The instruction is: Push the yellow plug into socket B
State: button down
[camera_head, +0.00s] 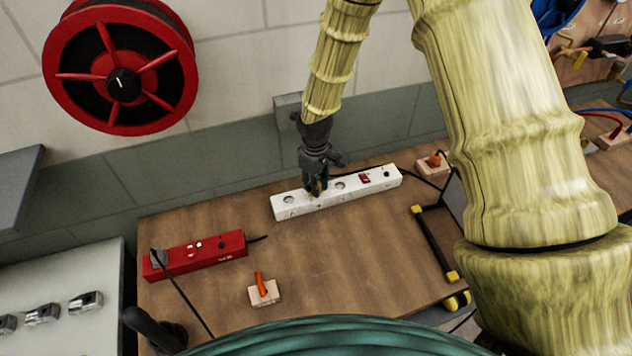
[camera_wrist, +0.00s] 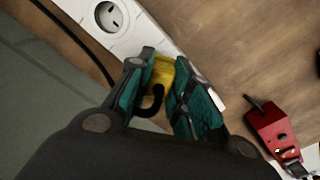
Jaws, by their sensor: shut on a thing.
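The yellow plug (camera_wrist: 162,76) is held between the teal-padded fingers of my gripper (camera_wrist: 164,66) in the wrist view, its dark cable curling back toward my palm. In the head view my gripper (camera_head: 317,188) points down at the white power strip (camera_head: 378,178), between two round sockets, a left one (camera_head: 289,199) and a right one (camera_head: 340,185). The strip also shows in the wrist view (camera_wrist: 150,38), with one empty socket (camera_wrist: 109,17). The plug's front and the socket beneath it are hidden, so I cannot tell how far in it sits. No socket letters are readable.
A red power strip (camera_head: 210,252) with a dark plug lies at the left of the wooden bench (camera_head: 340,260). A wooden block with an orange piece (camera_head: 264,291) lies in front. A black-and-yellow handle (camera_head: 435,245) lies at the right. A red reel (camera_head: 120,65) hangs on the wall.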

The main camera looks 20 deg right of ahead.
jog(key=shift+f, duration=0.45)
jog(key=c, duration=1.2)
grip_release()
jog(key=shift+r, duration=0.15)
jog(key=shift+r+p, duration=1.55)
jog(key=shift+r, duration=0.9)
